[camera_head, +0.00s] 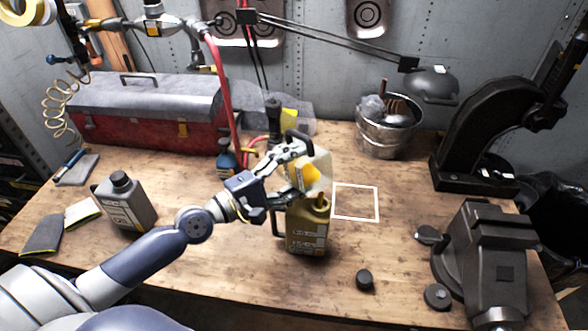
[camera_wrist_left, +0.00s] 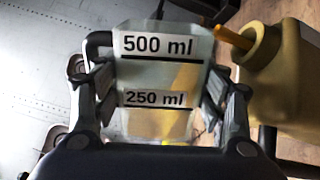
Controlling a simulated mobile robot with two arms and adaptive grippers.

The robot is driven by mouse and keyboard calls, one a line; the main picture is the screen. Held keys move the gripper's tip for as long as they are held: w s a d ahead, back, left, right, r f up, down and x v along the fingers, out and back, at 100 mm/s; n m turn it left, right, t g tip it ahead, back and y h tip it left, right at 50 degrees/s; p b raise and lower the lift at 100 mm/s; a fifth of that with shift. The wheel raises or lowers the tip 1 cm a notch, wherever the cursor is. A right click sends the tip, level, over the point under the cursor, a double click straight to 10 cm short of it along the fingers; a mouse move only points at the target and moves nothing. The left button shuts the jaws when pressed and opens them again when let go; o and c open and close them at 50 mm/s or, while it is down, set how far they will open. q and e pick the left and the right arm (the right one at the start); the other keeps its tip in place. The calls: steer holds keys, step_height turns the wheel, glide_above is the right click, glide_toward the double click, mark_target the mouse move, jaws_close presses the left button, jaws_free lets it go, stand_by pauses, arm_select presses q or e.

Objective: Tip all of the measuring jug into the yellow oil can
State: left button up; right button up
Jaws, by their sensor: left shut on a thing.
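The clear measuring jug (camera_head: 323,163) is tilted over the yellow oil can (camera_head: 308,238). My left gripper (camera_head: 296,172) is shut on the jug. In the left wrist view the jug (camera_wrist_left: 155,72) shows 500 ml and 250 ml labels between the fingers (camera_wrist_left: 157,100), with amber colour inside. An amber streak (camera_wrist_left: 233,38), which looks like liquid, runs from the jug's lip into the open mouth of the can (camera_wrist_left: 285,75). The can stands upright on the bench. How much is left in the jug is hard to tell. My right gripper is not in view.
A white square outline (camera_head: 356,218) lies on the workbench right of the can. A black cap (camera_head: 365,280) lies in front. A grey bottle (camera_head: 127,205) stands left, a red toolbox (camera_head: 140,125) behind, a metal bucket (camera_head: 386,135) back right, and a vise (camera_head: 490,255) right.

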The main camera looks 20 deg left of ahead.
arm_select(q)
steer(key=shift+s+d+f+m, duration=0.1)
steer(key=shift+d+f+m, duration=0.15)
steer(key=shift+m, duration=0.35)
steer(key=shift+f+b, duration=0.1)
steer(key=shift+b, duration=0.2)
steer(key=shift+s+d+f+m, duration=0.1)
steer(key=shift+f+m, duration=0.1)
steer(key=shift+m, duration=0.3)
steer(key=shift+s+d+f+m, duration=0.15)
steer(key=shift+d+m, duration=0.1)
steer(key=shift+m, duration=0.45)
